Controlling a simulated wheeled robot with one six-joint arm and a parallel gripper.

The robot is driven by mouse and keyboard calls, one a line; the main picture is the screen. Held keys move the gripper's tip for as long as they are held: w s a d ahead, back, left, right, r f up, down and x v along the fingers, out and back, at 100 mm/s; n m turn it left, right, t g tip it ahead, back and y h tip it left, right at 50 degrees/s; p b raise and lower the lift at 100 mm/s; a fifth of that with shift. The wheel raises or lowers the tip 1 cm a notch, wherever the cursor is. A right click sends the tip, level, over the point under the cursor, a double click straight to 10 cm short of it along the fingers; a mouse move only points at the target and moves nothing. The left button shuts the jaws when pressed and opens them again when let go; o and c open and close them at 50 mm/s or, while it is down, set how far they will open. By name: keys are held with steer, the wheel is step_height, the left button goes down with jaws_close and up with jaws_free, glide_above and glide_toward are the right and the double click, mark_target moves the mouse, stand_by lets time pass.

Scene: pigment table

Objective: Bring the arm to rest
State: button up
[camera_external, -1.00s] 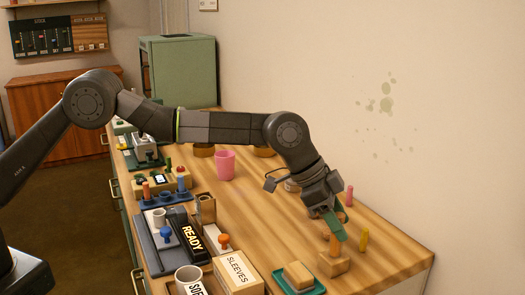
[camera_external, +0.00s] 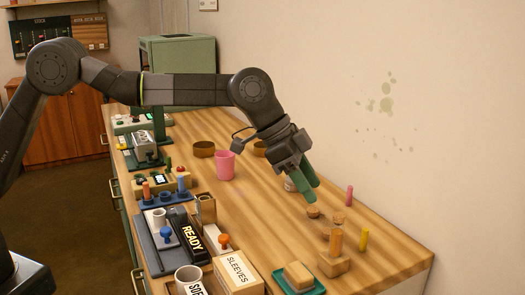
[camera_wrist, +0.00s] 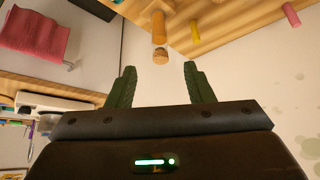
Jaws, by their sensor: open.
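My gripper (camera_external: 310,194) hangs over the right part of the wooden table, tilted down, with green fingers. In the wrist view, my gripper (camera_wrist: 159,78) has its two fingers apart with nothing between them. A tan peg (camera_external: 335,240) stands in a wooden block (camera_external: 333,264) nearer the front, clear of the fingers. Small corks, one of them a near cork (camera_external: 313,212) just below the fingertips, sit on the table; the gap between that cork and the fingers is hard to judge.
A yellow peg (camera_external: 364,239) and a pink peg (camera_external: 349,195) stand near the wall. A pink cup (camera_external: 225,166) is left of my gripper. A green tray (camera_external: 316,288) and a SLEEVES box (camera_external: 238,272) lie in front. The air above the table is free.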

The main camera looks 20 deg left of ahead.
mark_target(337, 232)
steer(key=p+x, duration=0.1)
steer(key=x, duration=1.1)
steer(key=shift+f+p, duration=0.35)
step_height(337, 232, up, 10)
steer(key=shift+r, duration=0.1)
steer(key=w+a+f+n+t+p, duration=0.15)
steer(key=w+a, duration=0.25)
steer(key=w, duration=0.6)
steer(key=w+a+n, duration=0.2)
steer(key=w+a, duration=0.2)
steer(key=w, duration=0.5)
steer(key=w+a+f+n+t+p, duration=0.1)
steer(key=w+a, duration=0.4)
steer(key=w, duration=0.5)
steer(key=w+a+f+n+t+y+p, duration=0.2)
steer(key=w+a+n, duration=0.1)
steer(key=w+a, duration=1.3)
steer(key=shift+g, duration=0.25)
steer(key=shift+w+d+f, duration=0.1)
steer(key=shift+d+f, duration=0.05)
steer(key=shift+f, duration=1)
steer(key=shift+w+d+f, duration=0.1)
steer(key=shift+d+f, duration=0.1)
steer(key=shift+f, duration=1)
